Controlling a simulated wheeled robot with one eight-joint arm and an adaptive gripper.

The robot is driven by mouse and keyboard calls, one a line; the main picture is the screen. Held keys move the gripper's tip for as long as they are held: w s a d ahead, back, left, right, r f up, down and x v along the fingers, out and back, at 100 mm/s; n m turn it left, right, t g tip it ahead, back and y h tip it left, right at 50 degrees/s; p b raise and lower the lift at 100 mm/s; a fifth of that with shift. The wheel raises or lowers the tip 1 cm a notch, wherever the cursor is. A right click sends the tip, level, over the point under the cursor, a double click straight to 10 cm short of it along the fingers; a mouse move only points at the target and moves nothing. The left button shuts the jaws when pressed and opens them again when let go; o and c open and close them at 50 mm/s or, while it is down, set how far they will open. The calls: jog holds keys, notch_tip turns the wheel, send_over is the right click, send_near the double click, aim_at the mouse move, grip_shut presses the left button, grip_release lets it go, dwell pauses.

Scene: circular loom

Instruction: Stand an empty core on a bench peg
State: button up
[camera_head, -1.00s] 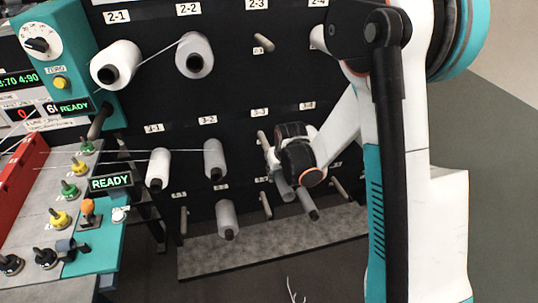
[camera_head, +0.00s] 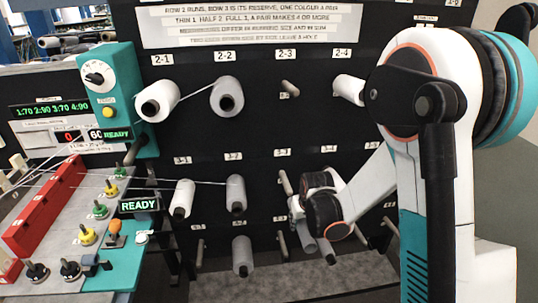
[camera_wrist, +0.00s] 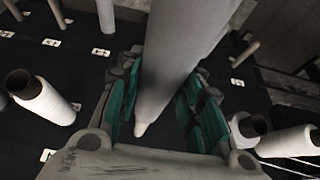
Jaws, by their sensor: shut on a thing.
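My gripper (camera_wrist: 168,112) is in front of the dark rack, at the lower middle right in the head view (camera_head: 308,212). In the wrist view its teal-padded fingers are closed around a plain grey tube, the core (camera_wrist: 172,65). A small pale tip, perhaps a peg end, shows at the core's near end. In the head view the wrist hides most of the core. Small pegs or knobs with coloured and black bases stand on the bench at the left, including a black one (camera_head: 70,269) and a yellow one (camera_head: 87,235); which are bench pegs I cannot tell.
White spools sit on rack pegs, such as one at 2-1 (camera_head: 158,101) and one at 2-2 (camera_head: 228,97). Threads run left from several spools. A bare peg (camera_head: 290,87) is at 2-3. A red bar (camera_head: 45,208) and teal control box (camera_head: 110,90) stand at the left.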

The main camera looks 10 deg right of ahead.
aim_at(309, 236)
jog(key=s, duration=0.3)
jog(key=s+r, duration=0.1)
jog(key=s, duration=0.4)
jog(key=shift+s+r, duration=0.2)
jog(key=shift+s, duration=0.1)
